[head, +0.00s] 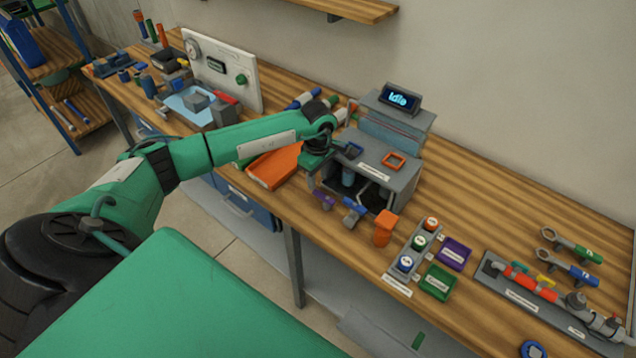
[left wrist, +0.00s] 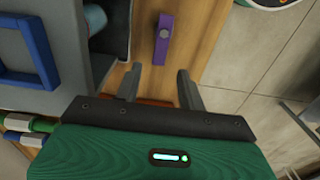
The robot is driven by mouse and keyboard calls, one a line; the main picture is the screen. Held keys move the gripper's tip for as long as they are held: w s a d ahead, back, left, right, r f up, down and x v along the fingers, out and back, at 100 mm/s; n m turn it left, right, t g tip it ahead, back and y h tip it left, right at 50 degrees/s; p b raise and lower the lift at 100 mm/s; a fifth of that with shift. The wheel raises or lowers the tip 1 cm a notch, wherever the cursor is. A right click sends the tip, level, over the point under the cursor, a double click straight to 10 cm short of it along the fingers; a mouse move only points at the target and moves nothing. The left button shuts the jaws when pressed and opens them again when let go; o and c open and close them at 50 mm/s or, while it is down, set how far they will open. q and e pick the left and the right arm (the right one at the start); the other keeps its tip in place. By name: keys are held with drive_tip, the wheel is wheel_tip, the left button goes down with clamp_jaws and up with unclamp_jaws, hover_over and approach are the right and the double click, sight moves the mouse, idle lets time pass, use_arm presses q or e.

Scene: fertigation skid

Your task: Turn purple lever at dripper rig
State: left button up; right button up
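The dripper rig (head: 398,178) is a grey box-shaped unit on the bench with dark openings in its front. The purple lever (head: 323,201) sticks out low at its front left, beside a blue lever (head: 354,212). In the left wrist view the purple lever (left wrist: 164,40) lies just beyond and between the fingertips, apart from them. My left gripper (left wrist: 159,82) is open and empty. In the head view my left gripper (head: 314,172) is at the rig's left front corner, above the purple lever, its fingers partly hidden. My right gripper is not in view.
An orange tray (head: 274,168) lies left of the rig. A display reading "Idle" (head: 400,99) tops the rig. The bench front edge is close to the levers.

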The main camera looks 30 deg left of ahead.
sight(318, 192)
use_arm(q)
wheel_tip(318, 192, down, 5)
drive_tip(key=shift+f+p, duration=0.1)
drive_tip(key=shift+p, duration=0.55)
